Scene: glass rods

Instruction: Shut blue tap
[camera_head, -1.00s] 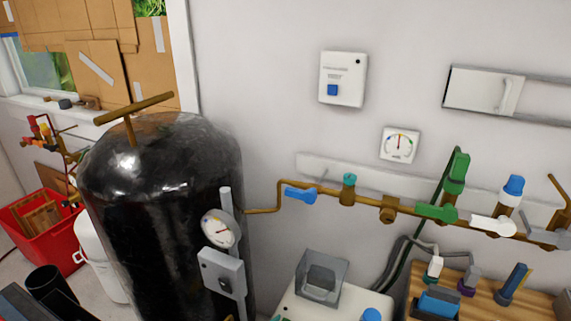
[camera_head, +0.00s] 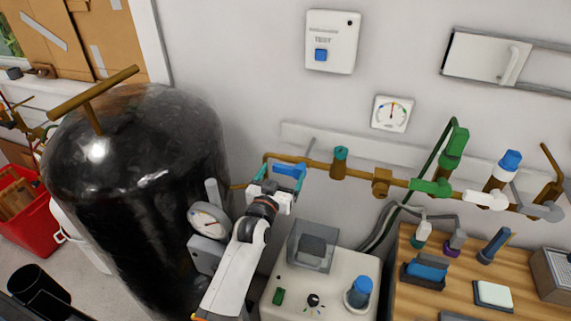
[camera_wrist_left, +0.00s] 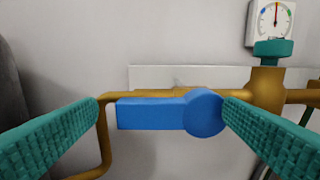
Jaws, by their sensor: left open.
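The blue tap (camera_head: 290,169) is a flat lever on the brass pipe, at the pipe's left end beside the black tank. In the left wrist view the blue tap (camera_wrist_left: 160,115) lies along the pipe, its round hub at the right and its handle pointing left. My left gripper (camera_head: 280,182) is at the tap. Its two green-padded fingers (camera_wrist_left: 160,130) are open, one at each side of the lever in the wrist view. The right finger overlaps the edge of the hub; I cannot tell whether it touches. My right gripper is not in view.
The brass pipe (camera_head: 320,164) runs right along the wall, with green, white and grey taps. The black tank (camera_head: 130,150) stands close at left with a pressure gauge (camera_head: 208,220). A white unit (camera_head: 330,285) and a wooden bench (camera_head: 460,285) are below.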

